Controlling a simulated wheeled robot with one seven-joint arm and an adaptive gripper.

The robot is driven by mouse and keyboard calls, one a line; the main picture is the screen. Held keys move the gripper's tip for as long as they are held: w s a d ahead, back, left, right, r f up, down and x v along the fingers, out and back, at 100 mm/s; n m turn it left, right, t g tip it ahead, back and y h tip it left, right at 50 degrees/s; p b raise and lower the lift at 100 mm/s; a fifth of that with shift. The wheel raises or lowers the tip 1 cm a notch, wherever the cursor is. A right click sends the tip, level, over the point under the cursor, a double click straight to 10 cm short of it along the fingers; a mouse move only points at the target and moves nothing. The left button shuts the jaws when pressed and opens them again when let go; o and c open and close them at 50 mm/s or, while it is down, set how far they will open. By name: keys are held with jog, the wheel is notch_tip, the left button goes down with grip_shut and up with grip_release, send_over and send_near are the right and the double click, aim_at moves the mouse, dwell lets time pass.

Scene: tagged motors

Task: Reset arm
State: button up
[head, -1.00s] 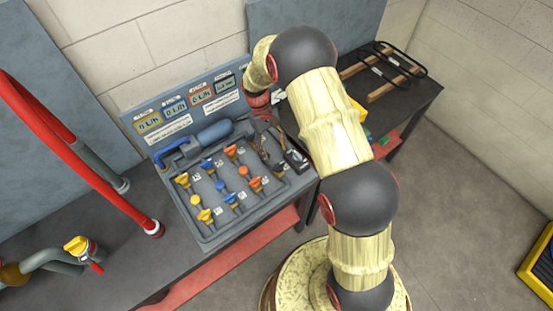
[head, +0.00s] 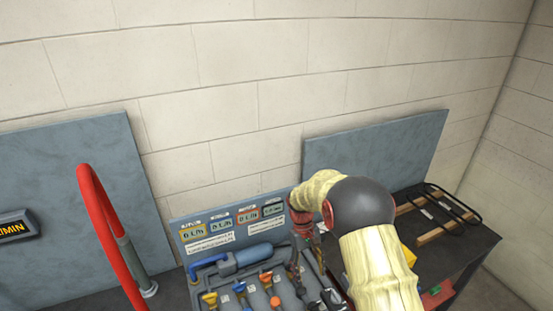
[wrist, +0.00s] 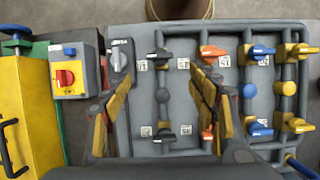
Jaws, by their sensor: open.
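My gripper (wrist: 160,112) is open in the wrist view, its two yellow-and-black fingers spread above a grey valve panel (wrist: 178,60). Nothing is between the fingertips. The panel carries black, orange, blue and yellow valve handles on grey pipes. In the head view my gripper (head: 307,268) hangs over the right part of the same panel, below my bent arm. The panel's lower part is cut off by the frame edge. Whether the fingers touch any handle cannot be told.
A red hose (head: 105,230) rises left of the panel. Labelled displays (head: 235,222) stand behind it. A dark table (head: 440,235) with a black rack (head: 450,205) is at right.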

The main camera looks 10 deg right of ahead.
jog(key=s+r+m+t+b, duration=0.1)
jog(key=s+r+t+b, duration=0.4)
jog(key=s+r, duration=0.4)
jog(key=s+d+r+m+t+y+b, duration=0.1)
jog(key=s+r+t+b, duration=0.4)
jog(key=s+r, duration=0.5)
jog(key=shift+s+d+m+b, duration=0.25)
jog(key=shift+s+m+b, duration=0.45)
jog(key=shift+s, duration=3.35)
